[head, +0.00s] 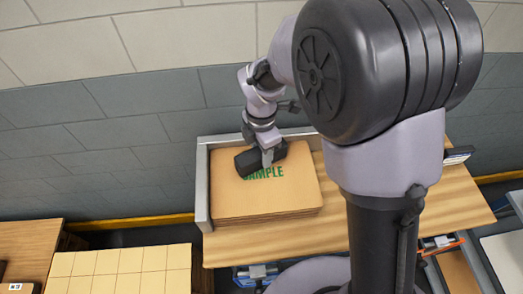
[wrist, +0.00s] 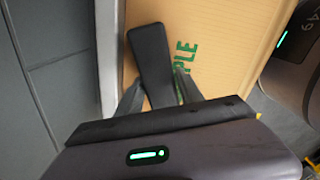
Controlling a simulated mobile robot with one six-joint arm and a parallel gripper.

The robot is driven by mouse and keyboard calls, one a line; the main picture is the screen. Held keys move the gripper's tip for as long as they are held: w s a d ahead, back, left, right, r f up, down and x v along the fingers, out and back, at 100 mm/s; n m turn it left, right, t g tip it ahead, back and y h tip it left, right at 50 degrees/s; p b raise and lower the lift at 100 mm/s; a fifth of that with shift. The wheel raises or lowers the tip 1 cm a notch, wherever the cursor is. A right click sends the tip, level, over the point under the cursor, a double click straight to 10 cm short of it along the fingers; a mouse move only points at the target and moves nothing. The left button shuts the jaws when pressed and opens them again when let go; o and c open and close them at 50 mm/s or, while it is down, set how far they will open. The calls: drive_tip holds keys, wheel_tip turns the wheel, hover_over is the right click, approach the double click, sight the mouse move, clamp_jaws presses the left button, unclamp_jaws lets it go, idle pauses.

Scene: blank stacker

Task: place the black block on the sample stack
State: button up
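The black block (head: 245,161) is at the upper left part of the sample stack (head: 240,200), a pile of brown cardboard sheets with green "SAMPLE" lettering. My gripper (head: 267,157) is over the stack, at the block's right end. In the wrist view the long black block (wrist: 150,55) lies between the two fingers of my gripper (wrist: 157,75), which appear to touch it on both sides. It covers part of the lettering. I cannot tell whether the block rests on the top sheet or hangs just above it.
A grey metal guide (head: 202,185) borders the stack on the left and back. The wooden table (head: 290,240) has bare room in front and at right. A stand with pale yellow blanks (head: 120,270) is at lower left. A grey block wall (head: 100,110) stands behind.

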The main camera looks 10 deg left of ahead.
drive_tip(key=shift+o, duration=1.1)
drive_tip(key=shift+r, duration=0.1)
wheel_tip(320, 180, up, 12)
drive_tip(key=p, duration=0.4)
drive_tip(key=s+d+r+m+t+y, duration=0.15)
drive_tip(key=s+d+r+m, duration=0.35)
drive_tip(key=d+r+m, duration=0.55)
drive_tip(key=s+d+m+t, duration=0.2)
drive_tip(key=s+m, duration=0.3)
drive_tip(key=m, duration=0.4)
drive_tip(key=s+d+r+m+t, duration=0.1)
drive_tip(key=s+m, duration=0.4)
drive_tip(key=m, duration=0.5)
drive_tip(key=d+t, duration=0.1)
drive_tip(key=d, duration=0.1)
drive_tip(key=shift+s+d+r, duration=0.2)
drive_tip(key=shift+s+d, duration=0.15)
